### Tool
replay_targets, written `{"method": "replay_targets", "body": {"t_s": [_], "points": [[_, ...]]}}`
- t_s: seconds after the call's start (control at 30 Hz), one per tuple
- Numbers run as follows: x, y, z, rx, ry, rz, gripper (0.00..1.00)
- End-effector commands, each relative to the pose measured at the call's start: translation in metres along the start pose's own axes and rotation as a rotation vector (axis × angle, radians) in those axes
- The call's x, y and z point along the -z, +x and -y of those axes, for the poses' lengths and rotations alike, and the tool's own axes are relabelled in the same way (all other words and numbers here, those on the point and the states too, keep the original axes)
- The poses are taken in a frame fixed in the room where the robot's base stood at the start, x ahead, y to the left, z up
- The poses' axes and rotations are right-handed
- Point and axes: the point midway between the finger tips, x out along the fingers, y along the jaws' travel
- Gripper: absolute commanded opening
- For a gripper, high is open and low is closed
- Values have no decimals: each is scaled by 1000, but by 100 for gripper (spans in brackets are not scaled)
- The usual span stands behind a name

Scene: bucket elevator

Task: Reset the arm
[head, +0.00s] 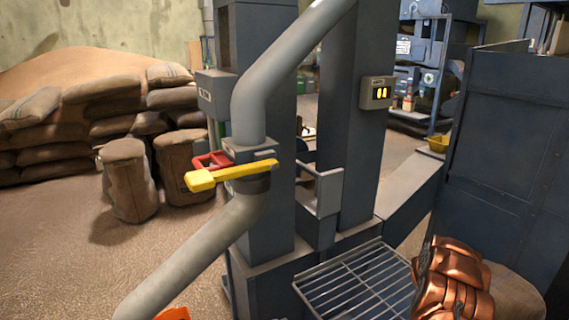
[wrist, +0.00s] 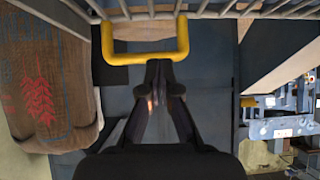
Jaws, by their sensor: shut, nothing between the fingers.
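My gripper (wrist: 160,68) shows in the wrist view with its two dark fingers meeting at the tips and nothing between them. A yellow U-shaped handle (wrist: 145,58) lies just beyond the fingertips in that picture; I cannot tell whether they touch. The handle hangs from the edge of a metal grate (wrist: 210,13). In the head view, a copper-coloured part of my arm (head: 455,282) shows at the lower right. My fingers cannot be made out there.
A barred grate (head: 355,290) lies left of my arm. Blue-grey elevator columns (head: 350,120) and a bent pipe (head: 262,105) with a yellow lever (head: 232,174) stand mid-view. Sacks (head: 128,182) stand at left. A dark blue panel (head: 505,140) closes the right side.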

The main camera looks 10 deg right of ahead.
Motion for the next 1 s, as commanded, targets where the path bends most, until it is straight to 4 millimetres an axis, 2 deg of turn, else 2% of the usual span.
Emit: {"method": "replay_targets", "body": {"t_s": [0.17, 0.3, 0.5, 0.73, 0.9, 1.0], "points": [[9, -40, 52, 133, -14, 37, 0], [10, -88, 101, 271, -40, 92, 0], [8, -167, 156, 449, -96, 171, 0], [-7, -264, 194, 621, -185, 275, 0], [-23, -336, 204, 723, -270, 357, 0], [-34, -377, 203, 770, -324, 403, 0]]}}
